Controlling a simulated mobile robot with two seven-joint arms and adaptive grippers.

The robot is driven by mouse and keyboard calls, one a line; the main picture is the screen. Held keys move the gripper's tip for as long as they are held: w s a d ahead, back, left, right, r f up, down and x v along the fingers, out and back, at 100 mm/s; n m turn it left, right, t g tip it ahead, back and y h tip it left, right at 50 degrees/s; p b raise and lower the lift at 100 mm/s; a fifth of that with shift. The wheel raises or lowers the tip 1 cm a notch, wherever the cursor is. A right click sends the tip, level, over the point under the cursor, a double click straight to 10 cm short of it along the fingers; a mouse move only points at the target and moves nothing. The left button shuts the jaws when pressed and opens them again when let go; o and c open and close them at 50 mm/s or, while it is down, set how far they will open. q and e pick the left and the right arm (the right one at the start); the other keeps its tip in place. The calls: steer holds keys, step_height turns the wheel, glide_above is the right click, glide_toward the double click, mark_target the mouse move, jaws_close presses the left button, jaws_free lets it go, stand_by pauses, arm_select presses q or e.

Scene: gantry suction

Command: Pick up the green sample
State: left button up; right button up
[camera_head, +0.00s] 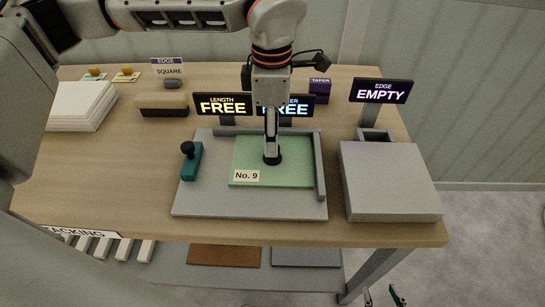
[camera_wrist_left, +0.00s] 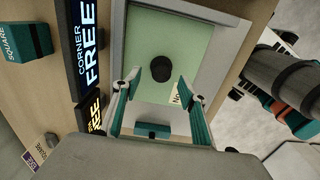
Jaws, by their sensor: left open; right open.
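The green sample (camera_head: 300,172) is a flat pale green plate with a "No. 9" label, lying on a grey board (camera_head: 200,205). A round black knob (camera_head: 272,158) stands on it. In the left wrist view the sample (camera_wrist_left: 190,45) and knob (camera_wrist_left: 160,68) lie ahead of the fingers. My left gripper (camera_head: 270,143) points down over the sample, seen edge-on in the head view. In the left wrist view its teal fingers (camera_wrist_left: 159,80) are spread, with the knob between or just beyond the tips; contact is unclear. My right gripper (camera_head: 384,296) is open and empty, low beyond the table's front edge.
Grey rails edge the board at its back and right. A teal handled block (camera_head: 191,162) sits left of the sample. Two "FREE" signs (camera_head: 222,104) stand behind. A grey box (camera_head: 388,185) and "EMPTY" sign (camera_head: 381,91) are at right. A white stack (camera_head: 80,106) is at left.

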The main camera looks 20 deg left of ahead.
mark_target(292, 167)
arm_select(q)
step_height(292, 167, down, 4)
steer(key=shift+s+r, duration=0.1)
steer(key=shift+f, duration=0.4)
jaws_close()
steer(key=shift+d+r, duration=0.1)
steer(key=shift+r, duration=0.1)
